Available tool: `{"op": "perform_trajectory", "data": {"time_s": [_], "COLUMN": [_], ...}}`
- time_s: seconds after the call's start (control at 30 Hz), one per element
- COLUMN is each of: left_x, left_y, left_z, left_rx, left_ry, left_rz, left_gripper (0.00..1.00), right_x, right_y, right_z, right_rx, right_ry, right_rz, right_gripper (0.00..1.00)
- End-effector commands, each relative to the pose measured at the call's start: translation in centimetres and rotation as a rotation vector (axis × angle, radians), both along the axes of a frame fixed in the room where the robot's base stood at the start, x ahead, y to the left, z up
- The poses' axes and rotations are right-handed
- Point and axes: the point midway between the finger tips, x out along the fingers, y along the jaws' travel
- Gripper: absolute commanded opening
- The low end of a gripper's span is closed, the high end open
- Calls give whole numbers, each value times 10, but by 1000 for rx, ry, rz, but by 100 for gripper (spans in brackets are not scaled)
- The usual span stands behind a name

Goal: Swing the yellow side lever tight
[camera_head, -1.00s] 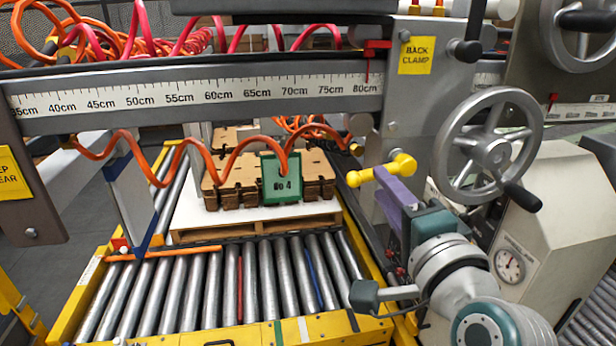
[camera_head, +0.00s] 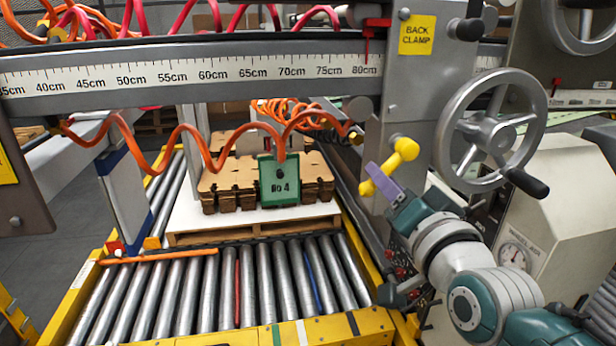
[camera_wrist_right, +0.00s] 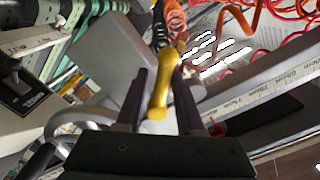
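The yellow side lever (camera_head: 391,166) sits on the side of the grey clamp carriage (camera_head: 402,105). It slants from a round hub at upper right down to its free end at lower left. My right gripper (camera_head: 381,180), with purple fingers, is at the lever's lower part and hides some of it. In the right wrist view, the lever (camera_wrist_right: 162,88) runs between the two separated fingers (camera_wrist_right: 163,98), with narrow gaps beside its free end. Whether a finger touches it is not clear. My left gripper is not in view.
A spoked handwheel (camera_head: 490,136) with a black handle stands close to the right of the lever. Coiled orange hoses (camera_head: 205,150) hang left of it. A roller conveyor (camera_head: 200,290) and a pallet of cardboard blanks (camera_head: 228,184) with a green tag lie below left.

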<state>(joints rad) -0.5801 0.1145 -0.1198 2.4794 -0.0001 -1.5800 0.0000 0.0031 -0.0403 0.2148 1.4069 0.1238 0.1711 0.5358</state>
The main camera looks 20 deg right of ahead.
Motion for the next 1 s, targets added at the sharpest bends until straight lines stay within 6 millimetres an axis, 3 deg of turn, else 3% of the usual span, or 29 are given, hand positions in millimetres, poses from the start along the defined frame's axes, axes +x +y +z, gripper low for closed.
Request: {"op": "perform_trajectory", "data": {"time_s": [0.4,0.6,0.77,1.0], "left_x": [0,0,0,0], "left_y": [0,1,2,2], "left_z": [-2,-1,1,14], "left_rx": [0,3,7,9], "left_ry": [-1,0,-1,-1], "left_rz": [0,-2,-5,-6], "left_gripper": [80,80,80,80], "right_x": [-7,-9,-11,-31], "right_y": [-27,-36,-35,-30], "right_z": [-12,-12,-11,-9], "right_rx": [-541,-730,-739,-734], "right_ry": [134,177,179,179], "right_rz": [-1,0,0,0], "right_gripper": [34,34,34,34]}}
